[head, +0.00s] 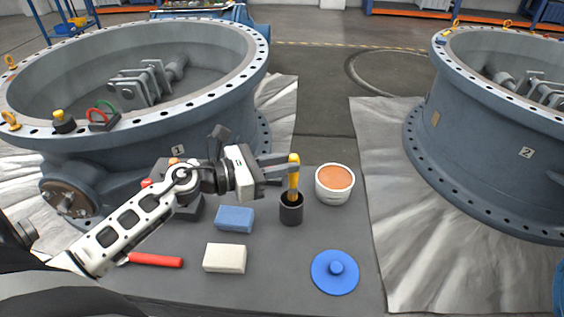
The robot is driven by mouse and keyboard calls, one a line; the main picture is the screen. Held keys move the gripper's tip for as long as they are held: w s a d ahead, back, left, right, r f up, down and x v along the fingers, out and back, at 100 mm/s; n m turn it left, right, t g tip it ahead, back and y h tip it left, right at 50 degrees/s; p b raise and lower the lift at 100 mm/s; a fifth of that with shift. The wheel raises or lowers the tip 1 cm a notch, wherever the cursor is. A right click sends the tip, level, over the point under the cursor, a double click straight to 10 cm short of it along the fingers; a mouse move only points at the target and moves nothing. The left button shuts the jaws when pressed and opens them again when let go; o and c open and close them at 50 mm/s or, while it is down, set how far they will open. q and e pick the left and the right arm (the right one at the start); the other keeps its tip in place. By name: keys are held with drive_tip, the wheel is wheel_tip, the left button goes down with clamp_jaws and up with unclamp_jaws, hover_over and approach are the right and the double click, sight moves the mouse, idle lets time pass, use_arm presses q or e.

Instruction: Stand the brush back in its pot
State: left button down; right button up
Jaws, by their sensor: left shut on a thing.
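The brush shows as a yellow-orange handle (294,176), upright, with its lower end inside or just behind the rim of a small black pot (291,209) on the grey table. Its bristles are hidden. My left gripper (288,167) comes in from the left and is shut on the brush handle, above the pot. My right gripper is not in view.
The grey table (295,270) also holds a white tub of orange stuff (334,183), a blue lid (335,272), a blue sponge (235,219), a cream block (225,258) and a red-handled tool (155,261). Large valves (215,130) stand behind and right (450,135).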

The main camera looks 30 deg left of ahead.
use_arm(q)
wheel_tip(320, 180, down, 2)
drive_tip(key=shift+f+b, duration=0.25)
drive_tip(key=shift+b, duration=0.7)
drive_tip(key=shift+f+b, duration=0.45)
drive_tip(key=shift+f, duration=0.05)
drive_tip(key=shift+f+b, duration=0.3)
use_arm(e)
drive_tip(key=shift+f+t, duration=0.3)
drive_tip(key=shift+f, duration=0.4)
use_arm(q)
drive_tip(key=c, duration=1.2)
unclamp_jaws()
drive_tip(key=shift+c, duration=0.2)
drive_tip(key=b+v, duration=0.2)
drive_tip(key=v, duration=1.4)
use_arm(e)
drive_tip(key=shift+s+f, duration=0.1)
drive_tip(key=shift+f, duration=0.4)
